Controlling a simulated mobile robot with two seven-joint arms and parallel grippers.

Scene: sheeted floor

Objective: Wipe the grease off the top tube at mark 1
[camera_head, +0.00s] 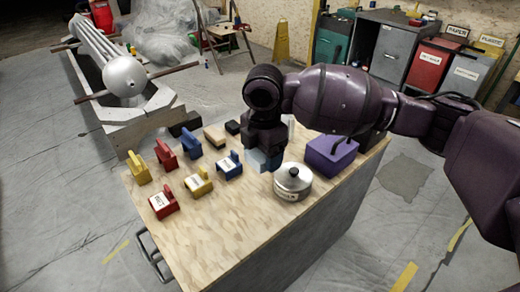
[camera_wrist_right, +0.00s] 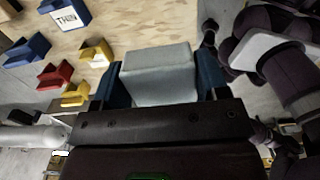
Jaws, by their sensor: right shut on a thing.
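My right gripper (camera_head: 266,152) is over the far part of the wooden table, pointing down. It is shut on a pale grey block-like thing (camera_wrist_right: 158,72), which sits between its two blue fingers in the right wrist view. Its pale side also shows below the gripper in the head view (camera_head: 256,160). I cannot tell whether it touches the table. A bundle of long grey tubes (camera_head: 92,38) with a large round end (camera_head: 125,76) lies at the upper left, away from the gripper. I cannot make out mark 1 or grease. My left gripper is not in view.
The wooden table (camera_head: 230,228) holds several red, yellow and blue blocks, some labelled, a lidded metal pot (camera_head: 293,182) and a purple box (camera_head: 331,157). A concrete-like trough (camera_head: 140,115) stands under the tubes. Bins (camera_head: 428,65) stand at the back right.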

